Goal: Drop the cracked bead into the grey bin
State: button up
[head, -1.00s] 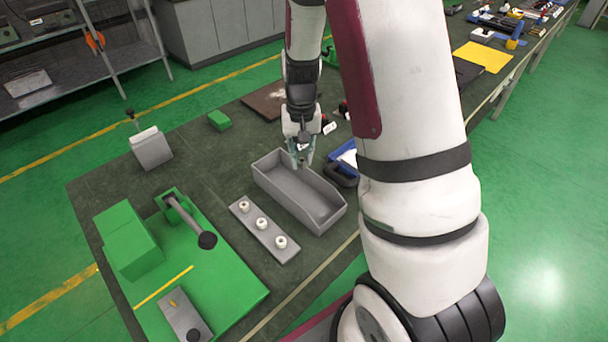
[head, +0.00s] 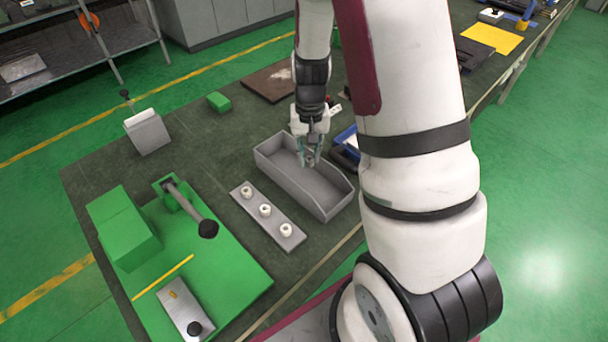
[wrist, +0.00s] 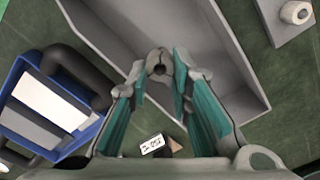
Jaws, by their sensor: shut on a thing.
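My gripper (head: 309,160) is over the grey bin (head: 329,207), above its inside, in the head view. In the wrist view my gripper (wrist: 160,66) is shut on a small grey, round bead with a dark hole (wrist: 158,58), the cracked bead, held between the fingertips. The bin's pale grey floor and walls (wrist: 229,50) lie behind the fingers there. The bead is too small to make out in the head view, and its crack cannot be told for certain.
A green fixture with a black-knobbed lever (head: 207,229) is farther left. A blue tray (wrist: 17,76) with a dark handle-like part lies beside the bin.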

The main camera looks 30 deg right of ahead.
jog(key=o, duration=0.9)
jog(key=shift+r, duration=0.1)
notch_tip(320, 180, up, 12)
jog(key=shift+f, duration=0.1)
jog(key=s+a+r+n+t, duration=0.1)
jog(key=s+a+r+n, duration=0.1)
jog(key=s+a+r, duration=0.2)
jog(key=s+a+r+n+t, duration=0.2)
jog(key=s+a+r, duration=0.2)
jog(key=s+r, duration=0.3)
jog(key=s+a+r+n+t, duration=0.2)
jog(key=s+a+r, duration=0.2)
jog(key=s+r, duration=0.1)
jog(key=shift+s+a+r, duration=0.15)
jog(key=shift+s+a, duration=0.05)
jog(key=shift+s, duration=0.25)
jog(key=shift+s+a+r, duration=0.15)
jog(key=shift+s+a, duration=0.05)
jog(key=shift+s, duration=0.25)
